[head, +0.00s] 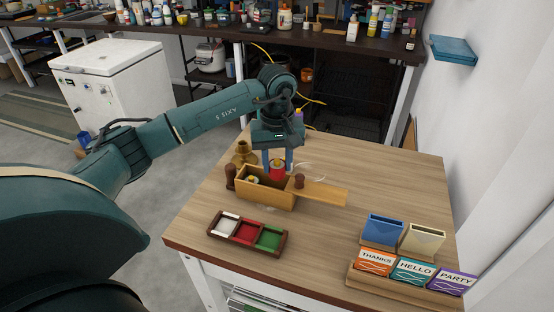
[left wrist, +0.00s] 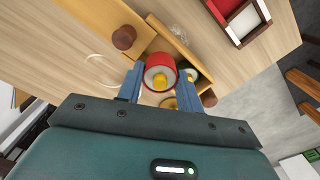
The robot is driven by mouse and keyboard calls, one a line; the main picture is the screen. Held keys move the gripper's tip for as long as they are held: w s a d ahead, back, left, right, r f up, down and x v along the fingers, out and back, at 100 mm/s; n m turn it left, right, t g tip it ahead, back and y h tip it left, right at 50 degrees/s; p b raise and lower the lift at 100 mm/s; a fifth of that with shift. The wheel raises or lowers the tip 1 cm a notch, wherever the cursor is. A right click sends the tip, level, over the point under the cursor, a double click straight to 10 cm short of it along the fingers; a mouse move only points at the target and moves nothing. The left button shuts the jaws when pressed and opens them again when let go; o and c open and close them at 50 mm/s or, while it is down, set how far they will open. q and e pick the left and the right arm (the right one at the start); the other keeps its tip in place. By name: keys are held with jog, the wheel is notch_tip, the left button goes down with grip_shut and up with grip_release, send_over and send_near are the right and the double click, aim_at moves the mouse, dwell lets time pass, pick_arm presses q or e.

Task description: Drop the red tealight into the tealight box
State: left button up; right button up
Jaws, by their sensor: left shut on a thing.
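My left gripper (head: 278,166) is shut on the red tealight (head: 277,174), which hangs upright between the fingers. In the left wrist view the red tealight (left wrist: 160,72) sits between the two blue fingers, with its yellow top towards the camera. The wooden tealight box (head: 262,201) stands on the table just below it. Its lid (head: 325,193), with a dark knob (head: 299,181), is slid out to the right, leaving the left part open. Another tealight (head: 252,180) shows inside the box. The red tealight overlaps the box opening; its exact height above the rim is unclear. My right gripper is not in view.
A brass vase (head: 243,153) stands behind the box and a dark wooden piece (head: 230,172) at its left end. A three-part tray (head: 240,244) lies in front. Card holders with envelopes (head: 384,228) stand at the right. The table's back right is clear.

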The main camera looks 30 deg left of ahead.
pick_arm(q)
jog(key=shift+f, duration=0.15)
dwell(0.3)
jog(key=shift+f+b, duration=0.9)
jog(key=shift+r, duration=0.15)
dwell(0.3)
jog(key=o, duration=1)
jog(key=shift+o, duration=0.2)
jog(key=shift+r, duration=0.1)
jog(key=shift+r+p, duration=0.85)
jog(key=shift+r, duration=0.55)
